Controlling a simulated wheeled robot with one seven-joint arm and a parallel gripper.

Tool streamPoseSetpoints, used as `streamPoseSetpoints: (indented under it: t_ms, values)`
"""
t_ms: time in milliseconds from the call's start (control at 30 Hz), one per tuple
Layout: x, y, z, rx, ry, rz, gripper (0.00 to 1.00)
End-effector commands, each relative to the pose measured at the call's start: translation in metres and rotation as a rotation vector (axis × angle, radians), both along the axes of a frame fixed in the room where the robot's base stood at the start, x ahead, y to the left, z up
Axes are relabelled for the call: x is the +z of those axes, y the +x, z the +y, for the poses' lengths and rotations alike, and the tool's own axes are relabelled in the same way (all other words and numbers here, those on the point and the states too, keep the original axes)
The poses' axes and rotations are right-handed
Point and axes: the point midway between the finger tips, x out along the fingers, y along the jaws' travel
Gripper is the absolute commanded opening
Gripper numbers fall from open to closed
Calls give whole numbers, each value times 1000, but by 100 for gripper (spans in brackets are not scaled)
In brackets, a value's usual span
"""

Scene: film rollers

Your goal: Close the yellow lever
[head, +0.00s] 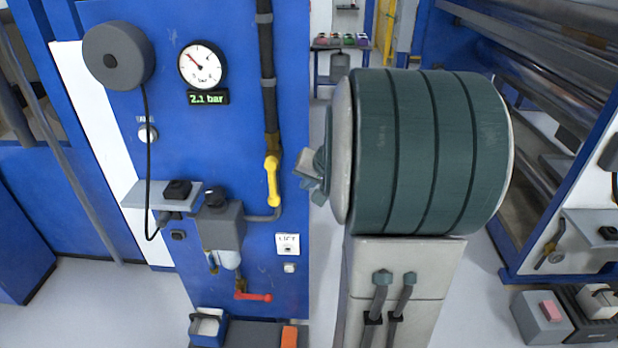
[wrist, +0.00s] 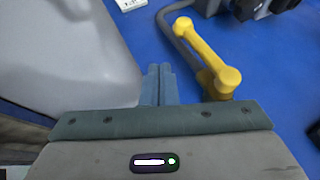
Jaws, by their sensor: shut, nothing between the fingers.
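The yellow lever (head: 272,182) is on the blue panel, in line with the dark vertical pipe above it. It hangs nearly straight down in the head view. In the wrist view the yellow lever (wrist: 207,50) runs from a round hub near the fingers up and left to a rounded end. My gripper (wrist: 159,84) is shut and empty, its fingers just left of the hub with a small visible gap. In the head view my wrist shows right of the lever, mostly hidden behind my large arm link, and the fingertips cannot be made out.
A pressure gauge (head: 202,66) sits above a display (head: 208,98) reading 2.1 bar. A grey filter unit (head: 220,226) is left of the lever, and a red-handled valve (head: 254,296) is below.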

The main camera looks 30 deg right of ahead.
Motion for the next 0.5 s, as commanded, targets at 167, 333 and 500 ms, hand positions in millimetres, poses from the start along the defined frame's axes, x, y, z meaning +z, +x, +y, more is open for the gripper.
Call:
streamPoseSetpoints:
  t_ms: [167,333,500]
  values:
    - [-29,20,3,0,3,5,0]
    - [-44,39,8,3,1,2,0]
    - [-42,55,25,2,0,1,0]
